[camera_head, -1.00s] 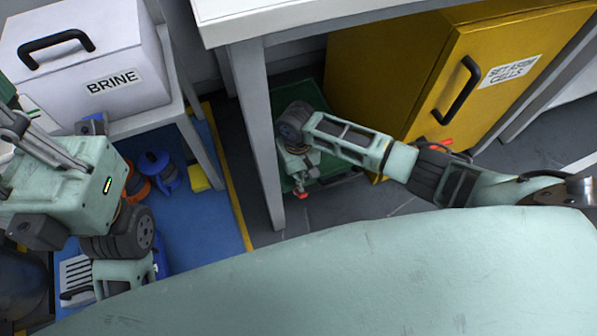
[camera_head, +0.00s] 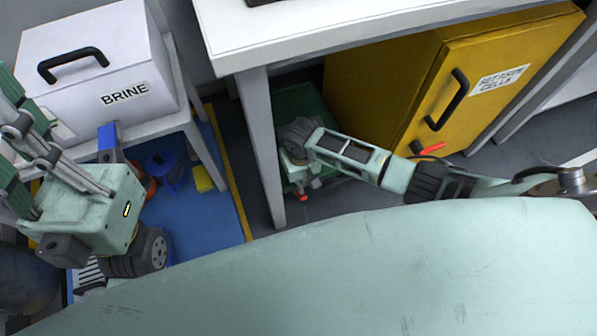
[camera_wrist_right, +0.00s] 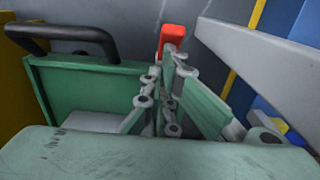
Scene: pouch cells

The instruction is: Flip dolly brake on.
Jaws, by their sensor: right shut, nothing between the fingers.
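A green dolly (camera_head: 318,115) stands on the floor under the white table, partly hidden by my right arm and a table leg. It also shows in the right wrist view (camera_wrist_right: 75,85), with a black handle bar (camera_wrist_right: 65,32). A red brake pedal (camera_wrist_right: 173,36) is just beyond my right fingertips; its red also shows in the head view (camera_head: 304,198). My right gripper (camera_wrist_right: 170,62) is shut and empty, its tips at the pedal; I cannot tell whether they touch. My left gripper (camera_head: 15,145) has its fingers spread at the left edge, tips out of view.
A table leg (camera_head: 265,150) stands close left of my right gripper. A yellow cabinet (camera_head: 385,80) with a black handle and a red lever (camera_head: 432,148) stands to the right. A white BRINE box (camera_head: 95,65) sits on a stand near my left arm, above a blue mat (camera_head: 205,220).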

